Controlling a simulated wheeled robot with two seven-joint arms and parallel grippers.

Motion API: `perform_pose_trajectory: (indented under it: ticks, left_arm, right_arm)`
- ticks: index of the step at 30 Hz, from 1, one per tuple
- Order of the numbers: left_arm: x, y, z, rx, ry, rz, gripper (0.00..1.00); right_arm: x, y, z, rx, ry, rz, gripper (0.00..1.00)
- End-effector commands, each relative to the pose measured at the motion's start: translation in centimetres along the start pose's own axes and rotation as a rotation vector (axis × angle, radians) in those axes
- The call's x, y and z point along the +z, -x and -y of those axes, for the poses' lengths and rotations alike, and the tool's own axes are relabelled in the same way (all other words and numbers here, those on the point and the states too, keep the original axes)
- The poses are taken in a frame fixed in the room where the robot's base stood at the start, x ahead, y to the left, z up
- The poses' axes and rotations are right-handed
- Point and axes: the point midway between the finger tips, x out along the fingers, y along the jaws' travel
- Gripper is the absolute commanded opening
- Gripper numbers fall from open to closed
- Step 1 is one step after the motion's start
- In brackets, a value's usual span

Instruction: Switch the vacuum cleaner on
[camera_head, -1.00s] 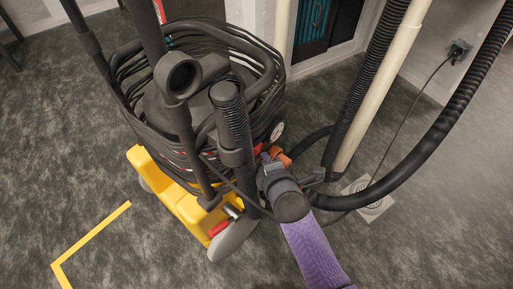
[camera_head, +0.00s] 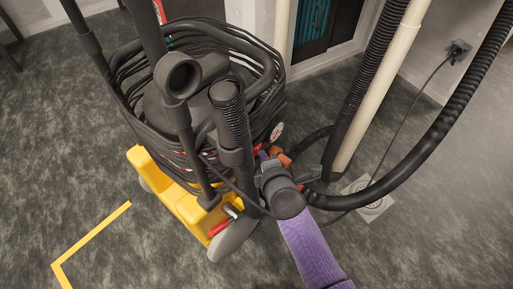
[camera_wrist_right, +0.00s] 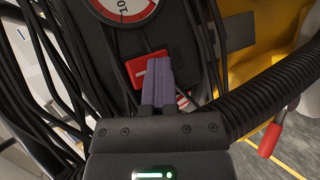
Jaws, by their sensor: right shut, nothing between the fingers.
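The vacuum cleaner (camera_head: 160,110) is a dark drum wrapped in black cable on a yellow base, at the left of the head view. In the right wrist view, a red switch (camera_wrist_right: 137,71) with a white mark sits on its dark panel, below a round white dial (camera_wrist_right: 126,8). My right gripper (camera_wrist_right: 158,62) is shut and empty. Its purple fingertips overlap the right part of the switch; I cannot tell whether they touch it. In the head view, the right gripper (camera_head: 264,158) is at the vacuum's right side, partly hidden. My left gripper is not in view.
A thick black ribbed hose (camera_wrist_right: 265,98) passes close to the right of the gripper. A large hose (camera_head: 440,135) and a cream pipe (camera_head: 375,95) stand at the right. A red-handled lever (camera_wrist_right: 271,138) is at the lower right. Open floor lies at the front left.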

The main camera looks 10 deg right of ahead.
Motion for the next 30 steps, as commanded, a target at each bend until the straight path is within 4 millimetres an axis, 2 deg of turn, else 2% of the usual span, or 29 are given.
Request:
perform_pose_trajectory:
  ticks: [16,30]
  left_arm:
    - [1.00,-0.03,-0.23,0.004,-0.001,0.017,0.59]
    - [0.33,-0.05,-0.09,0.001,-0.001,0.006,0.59]
  right_arm:
    - [-0.55,-0.56,-0.70,0.010,-0.001,-0.005,0.00]
    - [-0.89,-0.69,-1.09,0.018,-0.003,-0.009,0.00]
